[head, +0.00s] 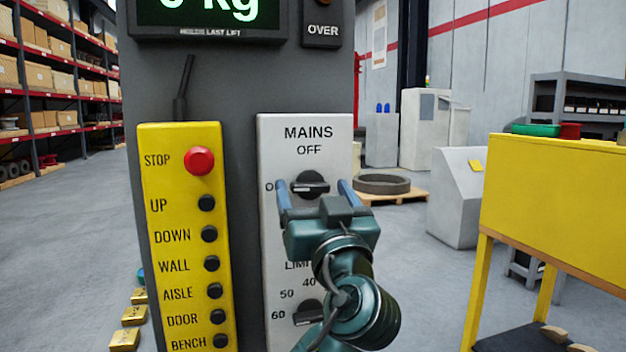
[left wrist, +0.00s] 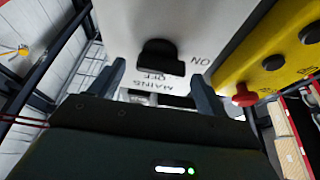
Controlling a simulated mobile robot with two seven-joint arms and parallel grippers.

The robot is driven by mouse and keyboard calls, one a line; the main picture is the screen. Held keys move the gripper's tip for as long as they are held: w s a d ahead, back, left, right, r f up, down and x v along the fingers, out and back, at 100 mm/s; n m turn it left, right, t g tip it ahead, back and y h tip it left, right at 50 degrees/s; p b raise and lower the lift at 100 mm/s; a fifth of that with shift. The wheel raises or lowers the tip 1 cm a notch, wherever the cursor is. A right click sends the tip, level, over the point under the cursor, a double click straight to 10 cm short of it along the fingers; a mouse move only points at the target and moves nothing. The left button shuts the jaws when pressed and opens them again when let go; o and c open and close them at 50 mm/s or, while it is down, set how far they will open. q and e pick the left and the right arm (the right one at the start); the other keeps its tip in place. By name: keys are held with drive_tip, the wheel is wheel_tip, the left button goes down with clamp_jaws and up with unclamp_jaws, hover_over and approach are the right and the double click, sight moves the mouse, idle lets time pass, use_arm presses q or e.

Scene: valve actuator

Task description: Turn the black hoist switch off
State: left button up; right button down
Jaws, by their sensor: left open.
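The black hoist switch (head: 310,181) is a rotary knob on a white panel (head: 272,150) under the words MAINS and OFF. Its grip bar lies level, in line with the partly hidden ON label at its left. My left gripper (head: 315,190) is open in front of the knob, one finger to each side. In the left wrist view the knob (left wrist: 160,57) shows upside down between the spread fingers (left wrist: 158,70). I cannot tell whether either finger touches it. My right gripper is not in view.
A second black knob (head: 308,311), with LIMIT numbers, sits lower on the panel, partly behind my arm. A yellow button box (head: 184,240) with a red STOP button (head: 199,161) is close at left. A yellow bench (head: 560,200) stands at right.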

use_arm(q)
drive_tip(key=shift+w+a+r, duration=0.2)
drive_tip(key=shift+w+r, duration=0.05)
drive_tip(key=shift+w, duration=0.35)
drive_tip(key=shift+c, duration=0.6)
drive_tip(key=c, duration=0.9)
drive_tip(key=shift+o, duration=0.2)
